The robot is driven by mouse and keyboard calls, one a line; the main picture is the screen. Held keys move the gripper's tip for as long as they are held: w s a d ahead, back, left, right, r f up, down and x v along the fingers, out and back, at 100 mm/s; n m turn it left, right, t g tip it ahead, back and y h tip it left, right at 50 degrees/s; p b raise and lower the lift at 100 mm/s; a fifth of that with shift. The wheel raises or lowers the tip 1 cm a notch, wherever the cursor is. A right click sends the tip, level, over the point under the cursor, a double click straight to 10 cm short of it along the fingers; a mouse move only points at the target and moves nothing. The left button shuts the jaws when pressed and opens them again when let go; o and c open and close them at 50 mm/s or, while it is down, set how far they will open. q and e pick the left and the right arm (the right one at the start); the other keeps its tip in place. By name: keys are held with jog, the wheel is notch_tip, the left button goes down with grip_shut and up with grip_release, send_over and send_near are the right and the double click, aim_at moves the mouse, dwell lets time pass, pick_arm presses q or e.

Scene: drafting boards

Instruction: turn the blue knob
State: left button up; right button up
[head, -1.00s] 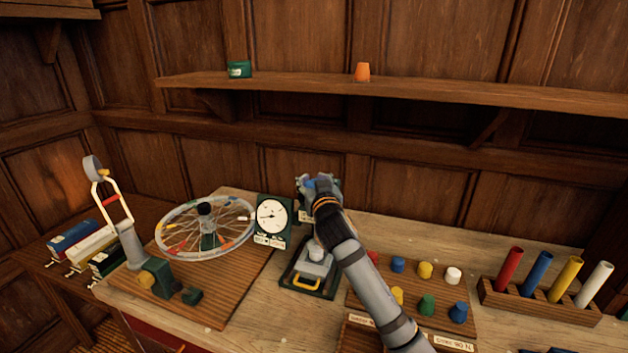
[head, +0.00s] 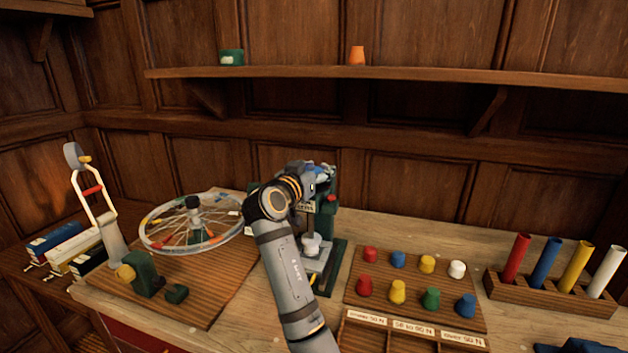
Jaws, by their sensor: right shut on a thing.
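The blue knob (head: 319,170) shows only as a small bit of blue at the top of a green device (head: 327,212) at the back of the bench. My right gripper (head: 314,177) is shut on the knob at the top of this device. The fingers and wrist cover most of it, so I cannot tell how far it is turned. My left gripper is not in view.
A spoked wheel (head: 197,224) on a wooden board stands left of my arm. A pegboard (head: 391,280) with coloured pegs and a rack (head: 548,297) of coloured tubes are to the right. A shelf (head: 440,76) runs above.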

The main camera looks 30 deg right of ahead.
jog(key=shift+s+d+m+g+h+b, duration=0.1)
jog(key=shift+s+m+g+h+b, duration=0.15)
jog(key=shift+m+g+h+b, duration=0.75)
jog(key=shift+s+d+m+g+h+b, duration=0.15)
jog(key=shift+m+g, duration=0.55)
jog(key=shift+g, duration=0.8)
jog(key=shift+s, duration=0.1)
jog(key=o, duration=1.3)
notch_tip(320, 180, up, 10)
